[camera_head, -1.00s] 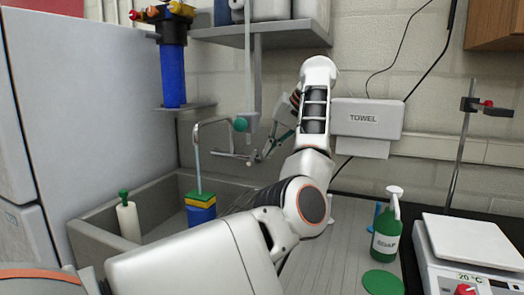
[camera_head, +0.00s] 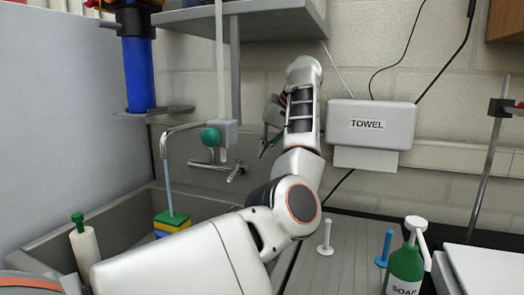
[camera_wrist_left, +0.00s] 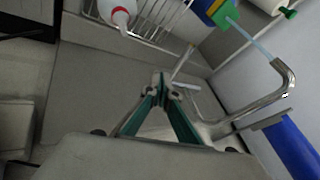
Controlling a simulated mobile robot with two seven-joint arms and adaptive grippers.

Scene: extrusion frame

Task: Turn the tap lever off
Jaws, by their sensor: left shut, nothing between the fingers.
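The chrome tap (camera_head: 170,130) is on the wall above the sink, and its spout also shows in the left wrist view (camera_wrist_left: 283,82). A pale blue stream of water (camera_head: 168,172) comes down from the spout onto the stacked sponges (camera_head: 171,221). The tap lever (camera_head: 237,173) sticks out at the right end of the tap body; a thin bar by the fingertips in the left wrist view (camera_wrist_left: 183,62) looks like it. My left gripper (camera_head: 264,151) is shut and empty, just right of the lever and a little above it in the head view, apparently apart from it. My right gripper is out of view.
A shelf (camera_head: 225,18) overhangs the tap, with a hanging pipe and green knob (camera_head: 210,137) close by. The towel dispenser (camera_head: 371,124) is right of my left arm. The green soap bottle (camera_head: 404,270) and small pegs stand on the counter below.

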